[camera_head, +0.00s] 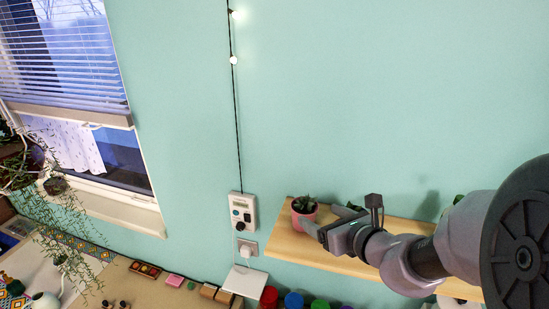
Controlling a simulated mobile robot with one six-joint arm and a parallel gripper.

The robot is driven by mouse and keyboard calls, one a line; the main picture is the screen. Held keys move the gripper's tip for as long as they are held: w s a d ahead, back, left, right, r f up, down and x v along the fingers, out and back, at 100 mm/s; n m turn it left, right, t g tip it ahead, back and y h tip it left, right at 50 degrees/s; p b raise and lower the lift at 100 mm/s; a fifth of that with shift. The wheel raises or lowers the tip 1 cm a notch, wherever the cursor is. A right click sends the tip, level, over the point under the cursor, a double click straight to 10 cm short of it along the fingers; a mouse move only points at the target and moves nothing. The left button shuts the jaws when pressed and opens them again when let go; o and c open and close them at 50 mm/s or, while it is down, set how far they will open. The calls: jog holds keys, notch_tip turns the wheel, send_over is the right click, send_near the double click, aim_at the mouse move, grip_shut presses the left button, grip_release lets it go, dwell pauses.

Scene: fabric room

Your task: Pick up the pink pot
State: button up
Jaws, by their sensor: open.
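The pink pot (304,217) holds a small green plant (305,203) and stands upright at the left end of a wooden wall shelf (398,227). My gripper (322,220) comes in from the right, just above the shelf, with its fingers pointing left at the pot. It is open. The fingertips are close to the pot's right side; I cannot tell whether they touch it or reach around it. My arm hides part of the shelf to the right.
A white outlet device (243,212) with a cable is on the wall left of the shelf. A table (160,292) below holds small boxes and colored jars (293,300). A hanging plant (60,220) and a window are at the left. Green leaves show behind my arm.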

aim_at(301, 205)
jog(key=shift+x, duration=1.05)
jog(key=p+x, duration=0.1)
jog(key=x, duration=0.4)
jog(key=shift+w+f, duration=0.2)
jog(key=shift+w, duration=0.1)
jog(key=shift+s+a+r, duration=0.1)
jog(key=shift+s, duration=0.25)
jog(key=shift+c, duration=1)
jog(key=shift+w, duration=0.1)
jog(key=c, duration=1.1)
